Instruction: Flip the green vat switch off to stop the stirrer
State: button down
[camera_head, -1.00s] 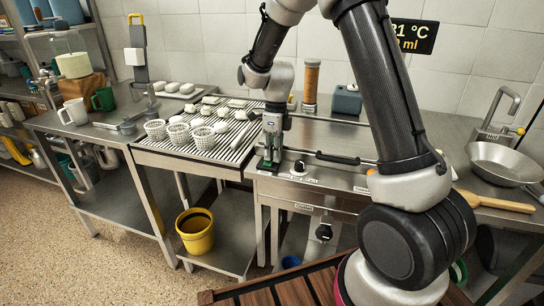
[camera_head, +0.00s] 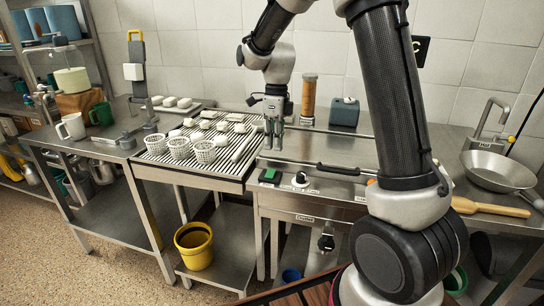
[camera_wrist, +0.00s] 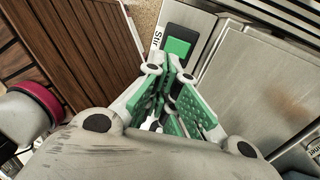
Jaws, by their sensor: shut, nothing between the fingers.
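The green vat switch (camera_head: 270,174) is a green rocker in a black housing on the front panel of the steel vat unit (camera_head: 340,190). A knob (camera_head: 301,178) sits to its right. The switch also shows in the wrist view (camera_wrist: 179,45), beside a label beginning "Stir", just beyond my fingertips. My gripper (camera_head: 273,146) has green-padded fingers, is shut and empty, and hangs above and behind the switch, apart from it. The fingers also show in the wrist view (camera_wrist: 168,76). I cannot tell which way the rocker is tipped. The stirrer is not visible.
White perforated baskets (camera_head: 180,148) and white pieces stand on the slatted rack (camera_head: 235,165) to the left. A dark handle (camera_head: 338,169) lies right of the knob. A brown cylinder (camera_head: 308,100) and blue-grey box (camera_head: 344,112) stand behind. A yellow bucket (camera_head: 194,246) is below.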

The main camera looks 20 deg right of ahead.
jog(key=r, duration=0.4)
jog(key=shift+s+a+r, duration=0.15)
jog(key=shift+s+r, duration=0.1)
jog(key=shift+r, duration=0.15)
jog(key=s+d+r+n+t, duration=0.2)
jog(key=s+d+n, duration=0.1)
jog(key=s+n, duration=0.5)
jog(key=s+d+r+n+t, duration=0.2)
jog(key=s+d+r+n, duration=0.1)
jog(key=s+n, duration=0.5)
jog(key=s+d+r+n+t+h, duration=0.1)
jog(key=s+d+n, duration=0.3)
jog(key=s+n, duration=0.5)
jog(key=shift+s+d+r+t, duration=0.3)
jog(key=shift+s+r+t, duration=0.1)
jog(key=shift+s+r, duration=0.2)
